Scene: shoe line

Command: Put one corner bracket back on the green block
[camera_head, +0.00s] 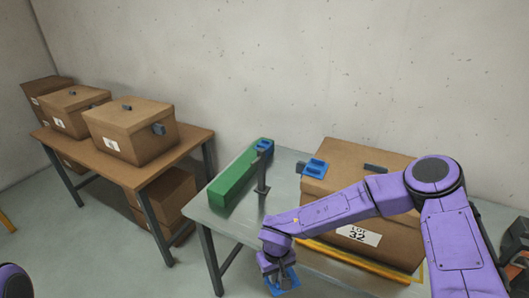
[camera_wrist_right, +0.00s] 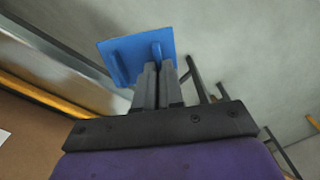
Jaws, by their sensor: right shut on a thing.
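The long green block (camera_head: 233,182) lies on the grey metal table, left of a large cardboard box. A blue corner bracket (camera_head: 265,145) sits at the block's far end. Another blue bracket (camera_head: 314,168) is at the box's upper left corner. My right gripper (camera_head: 277,277) is low at the table's front edge, shut on a blue corner bracket (camera_head: 288,279). In the wrist view the closed fingers (camera_wrist_right: 160,72) grip a rib on the flat blue bracket (camera_wrist_right: 128,53). My left gripper is out of view; only a piece of my left arm shows at the lower left.
The large box (camera_head: 390,218) labelled 32 fills the table's right side, with a yellow strip (camera_head: 350,260) along its front. A grey upright post (camera_head: 262,174) stands close beside the green block. A brown table (camera_head: 130,175) with several boxes stands at left.

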